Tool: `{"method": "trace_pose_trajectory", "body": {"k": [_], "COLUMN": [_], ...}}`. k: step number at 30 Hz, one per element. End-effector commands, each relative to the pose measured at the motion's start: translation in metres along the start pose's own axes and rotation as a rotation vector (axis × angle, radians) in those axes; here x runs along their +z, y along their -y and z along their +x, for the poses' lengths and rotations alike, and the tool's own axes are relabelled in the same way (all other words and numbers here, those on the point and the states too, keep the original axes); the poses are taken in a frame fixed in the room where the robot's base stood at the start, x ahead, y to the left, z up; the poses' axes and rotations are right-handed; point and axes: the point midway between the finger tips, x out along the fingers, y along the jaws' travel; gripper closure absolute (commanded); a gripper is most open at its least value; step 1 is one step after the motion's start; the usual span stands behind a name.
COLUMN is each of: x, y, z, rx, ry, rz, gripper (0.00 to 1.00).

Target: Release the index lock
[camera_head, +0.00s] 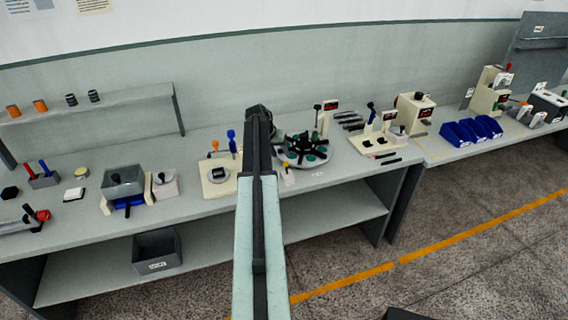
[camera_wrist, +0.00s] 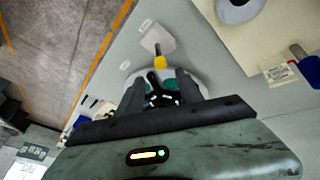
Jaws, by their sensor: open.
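The round index table (camera_head: 303,150), dark with green stations, stands on the bench just right of my arm in the head view. In the wrist view it lies partly hidden behind my fingers, with green patches (camera_wrist: 171,85) showing. A small pale block (camera_wrist: 157,38) with a yellow-tipped lever (camera_wrist: 160,62) sits at its edge; it also shows in the head view as a pale lever (camera_head: 288,175). I take this to be the index lock. My gripper (camera_wrist: 160,88) is open and apart from the lever, its fingers over the table's edge. A dark knob shows between them.
Left of my arm is a cream fixture (camera_head: 216,176) with blue and orange handles. Right of the index table are dark bars (camera_head: 350,121) and a cream lever station (camera_head: 378,143). Blue bins (camera_head: 472,131) stand farther right. A grey bin (camera_head: 157,251) is on the lower shelf.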

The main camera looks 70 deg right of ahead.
Motion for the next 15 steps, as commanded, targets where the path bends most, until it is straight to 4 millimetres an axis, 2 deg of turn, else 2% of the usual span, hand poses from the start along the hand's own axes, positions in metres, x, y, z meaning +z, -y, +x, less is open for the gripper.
{"method": "trace_pose_trajectory", "body": {"k": [1, 9, 12, 15], "x": [0.002, 0.003, 0.002, 0.001], "y": [0.002, 0.004, 0.003, 0.002], "z": [0.013, 0.062, 0.07, 0.07], "rx": [0.0, -0.001, -0.001, -0.002], "ry": [0.0, 0.0, 0.0, 0.0], "rz": [0.0, 0.0, -0.002, -0.002], "gripper": [0.57, 0.57, 0.57, 0.57]}}
